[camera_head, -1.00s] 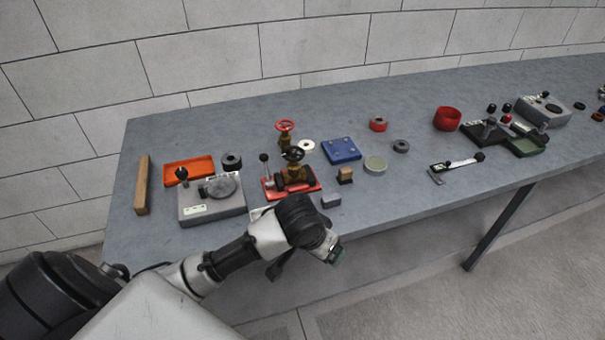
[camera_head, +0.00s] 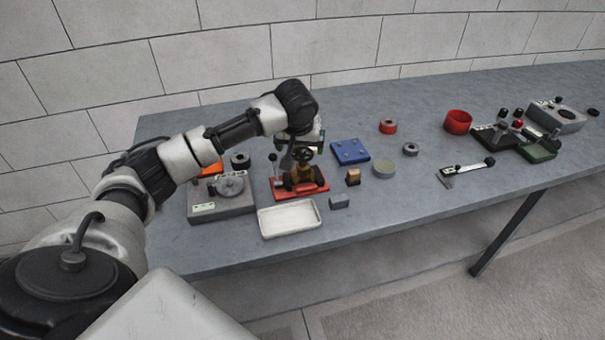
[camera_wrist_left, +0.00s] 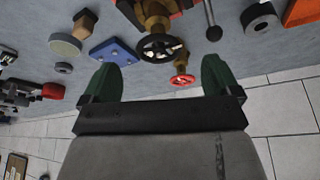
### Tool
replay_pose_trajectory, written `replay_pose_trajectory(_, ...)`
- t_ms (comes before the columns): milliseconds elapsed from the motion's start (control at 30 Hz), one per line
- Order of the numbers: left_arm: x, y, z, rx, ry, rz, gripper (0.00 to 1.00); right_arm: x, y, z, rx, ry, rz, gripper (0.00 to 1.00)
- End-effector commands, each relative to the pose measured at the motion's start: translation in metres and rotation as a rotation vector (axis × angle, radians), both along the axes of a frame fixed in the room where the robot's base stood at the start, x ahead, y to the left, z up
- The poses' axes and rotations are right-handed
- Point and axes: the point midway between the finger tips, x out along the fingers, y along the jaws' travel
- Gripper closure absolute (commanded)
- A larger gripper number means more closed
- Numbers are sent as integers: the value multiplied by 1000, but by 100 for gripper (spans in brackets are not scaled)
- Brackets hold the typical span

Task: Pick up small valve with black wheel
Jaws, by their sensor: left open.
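The small valve with the black wheel (camera_head: 304,173) has a brass body and stands in a red fixture (camera_head: 318,190) on the table. In the left wrist view its black wheel (camera_wrist_left: 160,47) lies just past the fingertips, roughly midway between them. My left gripper (camera_head: 302,138) is above and behind the valve, partly hidden by its own wrist. In the left wrist view the green fingers of the gripper (camera_wrist_left: 160,68) are wide apart with nothing held. A second valve with a red wheel (camera_wrist_left: 182,80) shows between the fingers there; my arm hides it in the head view.
A lever with a dark knob (camera_head: 272,157) stands left of the valve. A blue plate (camera_head: 350,151) and a wooden block (camera_head: 353,176) are to its right. A white tray (camera_head: 290,219) lies in front and a grey device (camera_head: 220,205) at left. The right front of the table is fairly clear.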

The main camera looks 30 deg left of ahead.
Motion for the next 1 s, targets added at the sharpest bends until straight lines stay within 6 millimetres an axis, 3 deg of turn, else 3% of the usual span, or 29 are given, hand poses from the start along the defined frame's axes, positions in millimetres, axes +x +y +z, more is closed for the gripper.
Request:
replay_pose_trajectory(600,25,10,-70,1,1,-3,9,0,-1,6,-1,1,1,63)
replay_pose_trajectory(900,28,12,-77,2,-1,-4,9,0,-1,6,-1,1,2,63)
replay_pose_trajectory(1000,27,12,-77,1,-2,-4,21,0,-1,6,-1,1,2,63)
